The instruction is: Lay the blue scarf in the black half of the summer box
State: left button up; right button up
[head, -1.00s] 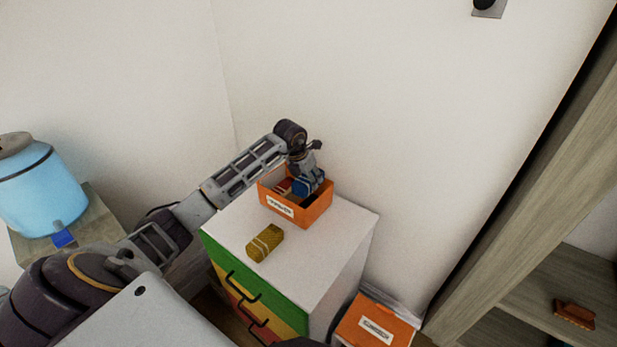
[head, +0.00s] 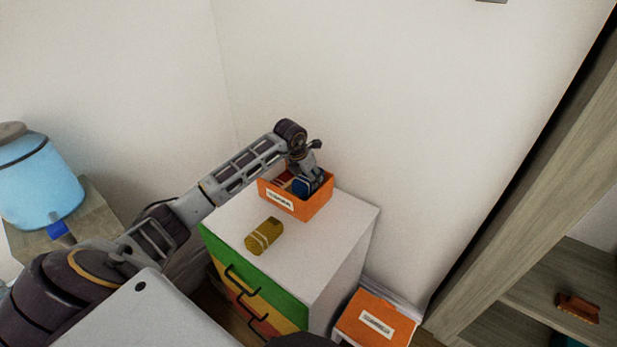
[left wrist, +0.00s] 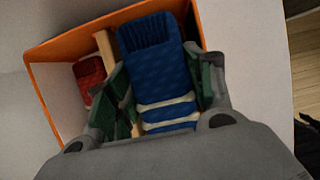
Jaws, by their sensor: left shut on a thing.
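An open orange box (head: 296,208) with a white label I cannot read sits on the white cabinet top. In the left wrist view a pale wooden divider (left wrist: 105,45) splits the box (left wrist: 65,42). My left gripper (head: 307,176) points down into its right part, shut on the rolled blue scarf (left wrist: 155,65), which has pale bands. The scarf (head: 304,188) is partly below the rim, right of the divider. The floor colour under it is hidden, and I cannot tell whether it touches the bottom. A red roll (left wrist: 89,76) lies left of the divider. My right gripper is out of view.
A mustard roll with pale bands (head: 264,236) lies on the cabinet top (head: 330,240) in front of the box. A second orange box (head: 375,322) stands lower right. A wall is close behind; a blue dispenser (head: 40,185) stands left, shelves (head: 570,265) right.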

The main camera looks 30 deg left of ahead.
pick_arm(q)
jog(key=o, duration=1.1)
jog(key=shift+r, duration=0.15)
jog(key=v, duration=1.1)
jog(key=shift+s+r, duration=0.1)
jog(key=shift+r, duration=0.25)
